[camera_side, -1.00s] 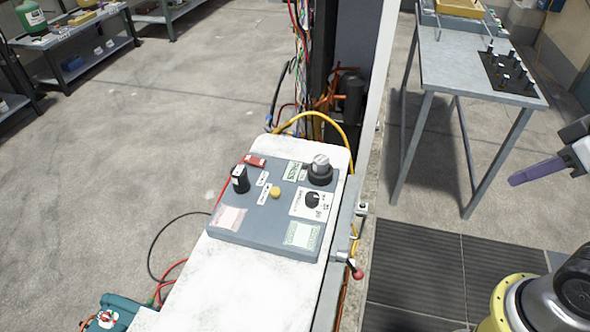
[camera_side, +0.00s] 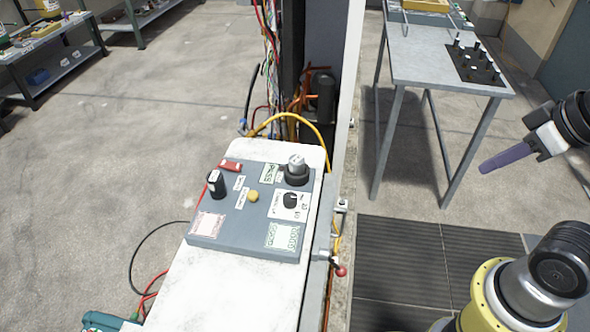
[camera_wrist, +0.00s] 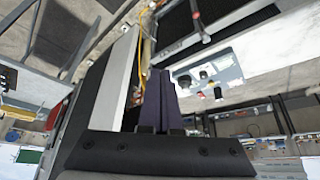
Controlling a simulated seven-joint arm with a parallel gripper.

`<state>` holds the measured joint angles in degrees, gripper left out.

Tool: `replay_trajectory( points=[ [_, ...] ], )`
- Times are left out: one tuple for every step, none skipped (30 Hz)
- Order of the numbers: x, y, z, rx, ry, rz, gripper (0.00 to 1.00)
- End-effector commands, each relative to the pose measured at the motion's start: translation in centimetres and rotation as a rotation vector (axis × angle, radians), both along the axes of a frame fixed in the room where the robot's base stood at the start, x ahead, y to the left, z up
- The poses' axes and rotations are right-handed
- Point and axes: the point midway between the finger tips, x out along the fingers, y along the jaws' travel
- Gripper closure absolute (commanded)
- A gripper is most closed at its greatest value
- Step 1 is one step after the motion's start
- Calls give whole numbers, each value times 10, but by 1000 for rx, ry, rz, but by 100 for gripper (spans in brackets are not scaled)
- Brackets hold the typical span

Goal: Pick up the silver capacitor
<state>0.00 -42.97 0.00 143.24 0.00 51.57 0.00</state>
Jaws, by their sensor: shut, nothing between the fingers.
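The silver capacitor (camera_side: 296,164) stands upright in a round black holder at the back right corner of the grey test board (camera_side: 240,240). A black capacitor (camera_side: 216,184) stands at the board's left side. My gripper (camera_side: 486,168), with purple fingers, is at the right of the side view, raised and well apart from the board. Its fingers are together and empty. In the wrist view the fingers (camera_wrist: 160,92) also show closed. The board (camera_wrist: 225,72) shows there to their right, too small to tell its parts apart surely.
The board lies on a white ledge (camera_side: 235,300). A yellow cable (camera_side: 318,125) arches behind it. A lever with a red knob (camera_side: 341,270) sticks out at the right edge. A grey table (camera_side: 440,60) with a black rack (camera_side: 476,66) stands behind my gripper.

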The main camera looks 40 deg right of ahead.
Motion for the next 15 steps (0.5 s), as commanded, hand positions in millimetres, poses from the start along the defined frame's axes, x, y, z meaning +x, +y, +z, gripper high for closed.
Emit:
replay_trajectory(
  points=[
    [0, 0, 0, 0, 0, 0, 100],
    [0, 0, 0, 0, 0, 0, 100],
    [0, 0, 0, 0, 0, 0, 100],
    [0, 0, 0, 0, 0, 0, 100],
    [0, 0, 0, 0, 0, 0, 100],
    [0, 0, 0, 0, 0, 0, 100],
    [0, 0, 0, 0, 0, 0, 100],
    [0, 0, 0, 0, 0, 0, 100],
    [0, 0, 0, 0, 0, 0, 98],
    [0, 0, 0, 0, 0, 0, 93],
    [0, 0, 0, 0, 0, 0, 87],
    [0, 0, 0, 0, 0, 0, 80],
    [0, 0, 0, 0, 0, 0, 75],
    [0, 0, 0, 0, 0, 0, 69],
    [0, 0, 0, 0, 0, 0, 62]
  ],
)
